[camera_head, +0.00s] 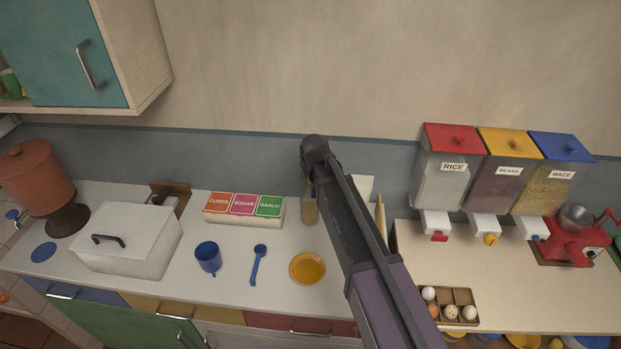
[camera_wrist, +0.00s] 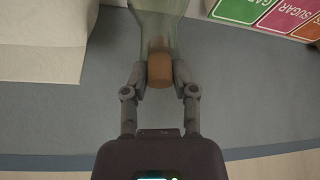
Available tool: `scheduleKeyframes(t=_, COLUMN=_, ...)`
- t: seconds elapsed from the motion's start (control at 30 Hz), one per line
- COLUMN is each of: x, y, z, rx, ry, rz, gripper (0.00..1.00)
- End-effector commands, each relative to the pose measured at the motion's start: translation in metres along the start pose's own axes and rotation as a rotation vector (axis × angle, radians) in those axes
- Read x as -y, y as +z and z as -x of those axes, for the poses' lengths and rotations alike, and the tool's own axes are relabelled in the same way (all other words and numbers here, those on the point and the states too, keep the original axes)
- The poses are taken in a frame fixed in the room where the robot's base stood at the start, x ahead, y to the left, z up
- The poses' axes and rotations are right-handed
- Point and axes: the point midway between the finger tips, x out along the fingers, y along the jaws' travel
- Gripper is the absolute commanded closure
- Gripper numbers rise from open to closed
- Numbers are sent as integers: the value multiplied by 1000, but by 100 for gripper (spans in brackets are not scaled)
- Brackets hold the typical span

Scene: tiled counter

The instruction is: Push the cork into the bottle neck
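The glass bottle (camera_head: 310,213) stands at the back of the counter, partly hidden by my arm. In the wrist view the clear greenish bottle (camera_wrist: 157,18) narrows to its neck between my fingers. The brown cork (camera_wrist: 159,71) is at the mouth of the neck, in line with it. How deep it sits in the neck I cannot tell. My gripper (camera_wrist: 160,74) has one fingertip on each side of the cork, apparently touching it. In the head view my arm hides the fingers and the cork.
A box with cubes, sugar and garlic labels (camera_head: 243,222) stands left of the bottle. A blue cup (camera_head: 208,257), a blue spoon (camera_head: 258,264) and a yellow dish (camera_head: 307,268) lie in front. Dispensers (camera_head: 445,175) and an egg tray (camera_head: 469,296) are to the right.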

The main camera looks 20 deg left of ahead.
Motion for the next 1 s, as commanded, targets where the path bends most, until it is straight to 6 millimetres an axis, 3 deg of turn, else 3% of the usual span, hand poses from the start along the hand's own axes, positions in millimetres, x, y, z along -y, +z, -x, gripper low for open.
scheduleKeyframes(t=0.57, x=0, y=1, z=1, rx=5, ry=-1, rz=0, gripper=39)
scheduleKeyframes(t=1.0, x=1, y=-2, z=30, rx=4, ry=-1, rz=0, gripper=39)
